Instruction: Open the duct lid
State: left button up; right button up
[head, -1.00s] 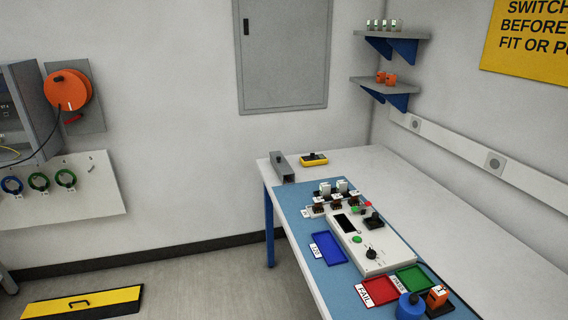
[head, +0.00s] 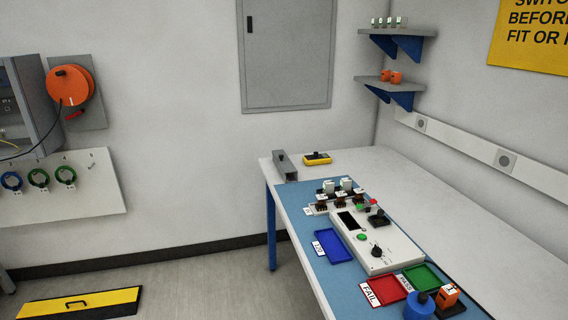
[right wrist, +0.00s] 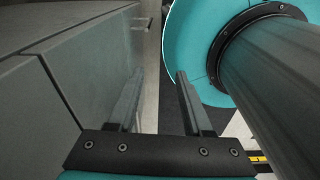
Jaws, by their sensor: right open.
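A yellow floor panel with black edges (head: 95,301) and a dark handle lies flat on the floor at the bottom left of the head view. It looks like the duct lid, and its lower side is cut off by the frame edge. My right gripper (right wrist: 160,72) shows in the right wrist view, open and empty, with its two fingers apart. My left gripper is in neither view.
A workbench (head: 282,207) with trays and a white test unit (head: 372,245) stands at the right. A white board with cable loops (head: 95,205) and an orange reel (head: 68,86) hang at the left. Open floor (head: 215,285) lies between lid and bench.

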aim_at(286, 166)
jog(key=i+z, duration=0.1)
jog(key=z, duration=0.35)
jog(key=j+z, duration=0.15)
jog(key=z, duration=0.3)
jog(key=i+j+z, duration=0.15)
jog(key=z, duration=0.25)
jog(key=i+j+z, duration=0.2)
jog(key=j+z, duration=0.3)
jog(key=j, duration=0.55)
jog(key=j+z, duration=0.5)
jog(key=j, duration=0.55)
jog(key=i, duration=0.05)
